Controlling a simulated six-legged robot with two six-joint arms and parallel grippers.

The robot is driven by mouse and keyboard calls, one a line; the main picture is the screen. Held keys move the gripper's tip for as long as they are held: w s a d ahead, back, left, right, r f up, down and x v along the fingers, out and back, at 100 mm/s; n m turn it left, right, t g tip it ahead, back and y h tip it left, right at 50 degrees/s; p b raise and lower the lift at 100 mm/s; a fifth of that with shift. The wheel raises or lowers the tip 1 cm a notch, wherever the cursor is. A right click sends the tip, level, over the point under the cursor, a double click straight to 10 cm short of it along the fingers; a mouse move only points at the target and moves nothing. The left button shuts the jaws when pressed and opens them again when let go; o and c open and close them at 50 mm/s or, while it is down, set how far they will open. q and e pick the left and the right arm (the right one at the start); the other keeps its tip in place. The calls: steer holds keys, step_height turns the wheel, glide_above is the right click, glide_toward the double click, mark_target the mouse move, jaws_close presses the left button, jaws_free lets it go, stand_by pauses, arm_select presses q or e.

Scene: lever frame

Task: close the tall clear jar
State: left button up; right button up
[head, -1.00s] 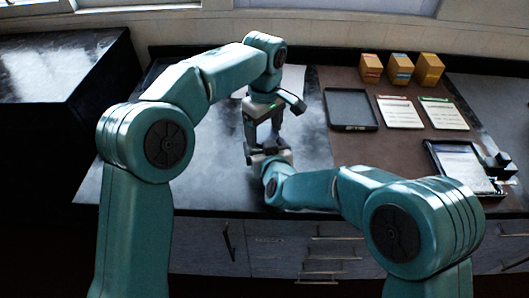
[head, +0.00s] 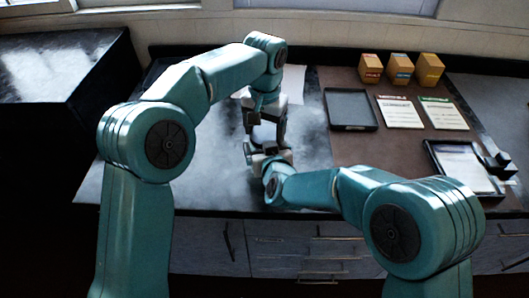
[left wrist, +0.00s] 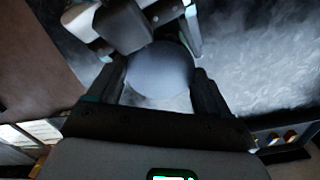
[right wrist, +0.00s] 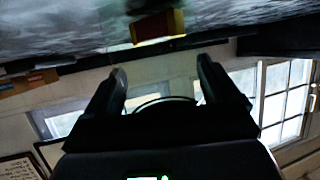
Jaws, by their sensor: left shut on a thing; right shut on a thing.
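My left gripper (head: 266,138) points down over the bench, directly above my right gripper (head: 262,154). In the left wrist view a round, smooth grey lid (left wrist: 160,75) sits between the left fingers, which are shut on it. My right gripper comes in low from the right and is shut on the tall clear jar. In the right wrist view only a thin dark curved edge of the jar (right wrist: 165,100) shows between the fingers. The jar is almost wholly hidden by my grippers in the head view. I cannot tell how the lid sits on its rim.
A black tray (head: 351,109), two white cards (head: 400,112) and several yellow-orange boxes (head: 399,69) are on the brown area to the right. Another dark tray (head: 463,168) lies at far right. The grey bench (head: 200,160) left of my grippers is clear.

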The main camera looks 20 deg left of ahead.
arm_select(q)
steer(key=o, duration=1.1)
steer(key=shift+d+r, duration=0.1)
steer(key=shift+r, duration=2.2)
steer(key=n, duration=0.2)
steer(key=shift+s+r+n, duration=0.15)
steer(key=shift+s+n, duration=0.05)
steer(key=shift+n, duration=0.2)
steer(key=n, duration=0.1)
steer(key=r+n, duration=0.1)
steer(key=n, duration=0.1)
steer(key=shift+s+a+r+n, duration=0.1)
steer(key=shift+a+n, duration=0.2)
steer(key=r+n, duration=0.1)
steer(key=n, duration=0.1)
steer(key=shift+r+n, duration=0.1)
steer(key=shift+n, duration=0.2)
steer(key=shift+d+r, duration=0.15)
steer(key=shift+r, duration=0.2)
